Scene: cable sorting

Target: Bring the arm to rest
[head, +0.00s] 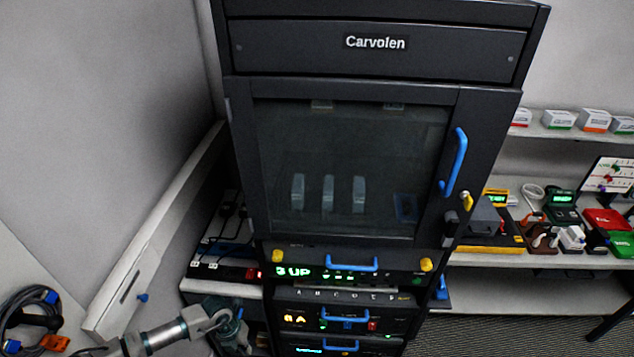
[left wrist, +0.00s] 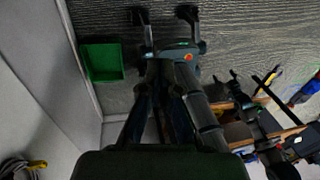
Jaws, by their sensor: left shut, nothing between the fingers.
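My left arm comes in from the bottom left of the head view. Its gripper (head: 232,332) hangs low beside the lower left side of the dark cabinet, partly cut off by the bottom edge. In the left wrist view the dark fingers (left wrist: 166,62) run upward and come together, shut with nothing between them. The view there looks down over grey floor. My right gripper is in neither view.
A dark cabinet (head: 238,190) with a glass door and blue handles stands in the middle. Shelves (head: 560,259) with boxes and devices are at right. A cable coil (head: 25,318) is at lower left. A green bin (left wrist: 102,62) shows in the left wrist view.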

